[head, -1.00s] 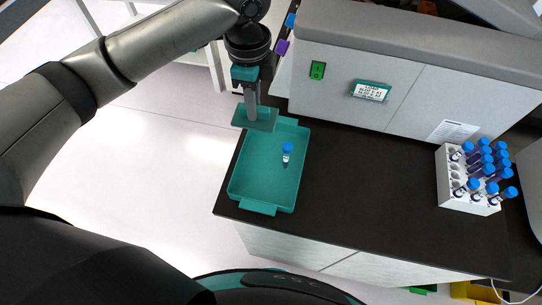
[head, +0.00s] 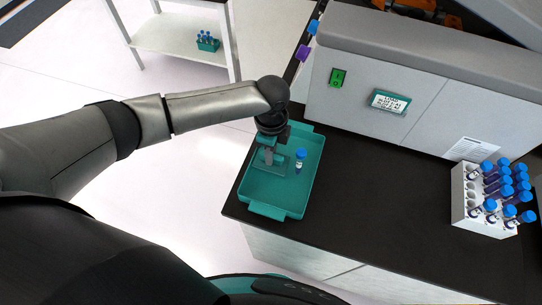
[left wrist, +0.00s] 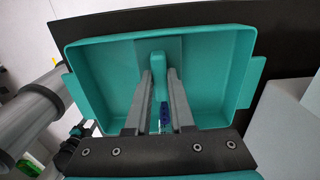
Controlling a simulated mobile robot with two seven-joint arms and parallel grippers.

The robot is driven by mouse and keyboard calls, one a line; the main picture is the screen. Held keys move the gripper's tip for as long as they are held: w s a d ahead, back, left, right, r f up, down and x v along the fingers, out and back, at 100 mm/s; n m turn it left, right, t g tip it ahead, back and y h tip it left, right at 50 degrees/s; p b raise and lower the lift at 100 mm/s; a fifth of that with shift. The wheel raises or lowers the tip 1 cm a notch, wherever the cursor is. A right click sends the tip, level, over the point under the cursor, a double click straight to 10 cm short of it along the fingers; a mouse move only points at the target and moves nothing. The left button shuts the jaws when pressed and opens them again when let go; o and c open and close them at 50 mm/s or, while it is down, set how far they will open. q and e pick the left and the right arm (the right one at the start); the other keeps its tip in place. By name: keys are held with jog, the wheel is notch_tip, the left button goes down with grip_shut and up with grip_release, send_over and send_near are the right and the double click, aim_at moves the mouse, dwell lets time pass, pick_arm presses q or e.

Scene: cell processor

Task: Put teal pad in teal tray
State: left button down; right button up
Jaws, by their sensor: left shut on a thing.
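The teal tray (head: 272,199) sits on the black counter and fills much of the left wrist view (left wrist: 216,70). My left gripper (head: 268,158) is over the inside of the tray, pointing down. It is shut on the raised grip of the teal pad (head: 277,170), which also shows between the fingers in the left wrist view (left wrist: 158,64). The pad lies flat and low within the tray walls; I cannot tell whether it touches the tray floor. A blue-capped tube (head: 300,162) stands in the tray just right of the pad. My right gripper is not in view.
A white rack (head: 466,212) with several blue-capped tubes stands at the right of the counter. A grey machine (head: 350,75) with a green switch is behind the tray. The counter between tray and rack is clear. A white shelf (head: 170,38) stands at the back left.

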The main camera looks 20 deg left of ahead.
pick_arm(q)
jog(key=shift+f, duration=1.15)
jog(key=shift+f, duration=0.2)
jog(key=c, duration=0.8)
grip_release()
jog(key=shift+r, duration=0.6)
notch_tip(320, 180, up, 11)
jog(key=shift+r, duration=0.15)
